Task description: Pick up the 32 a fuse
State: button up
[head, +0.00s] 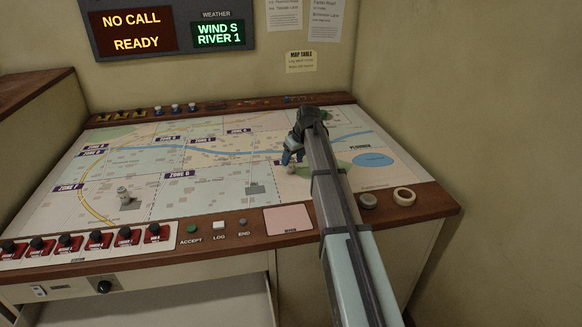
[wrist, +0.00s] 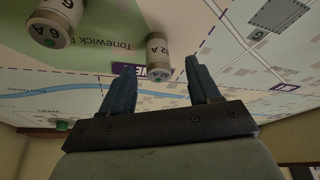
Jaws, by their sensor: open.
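The 32 A fuse (wrist: 158,52) is a tan cylinder with dark lettering, partly legible, and a grey metal end. In the wrist view it shows between the two blue fingers of my gripper (wrist: 162,64), a little nearer the right one, with gaps on both sides. My gripper is open and not closed on it. A second tan fuse marked 6 A (wrist: 52,25) is at the upper left of the wrist view, outside the fingers. In the head view my gripper (head: 289,160) is low over the right part of the map, and my arm hides some of that area.
The map table (head: 225,200) has a wooden rim. A small grey object (head: 128,196) stands on the left of the map. A row of red switches (head: 96,240) lines the front left. Two round items (head: 404,196) sit at the front right. The middle of the map is mostly clear.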

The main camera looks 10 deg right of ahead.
aim_at(290, 164)
jog(key=shift+w+x, duration=0.2)
jog(key=shift+x, duration=2.55)
jog(key=shift+r, duration=0.15)
jog(key=shift+c, duration=0.2)
jog(key=c, duration=1)
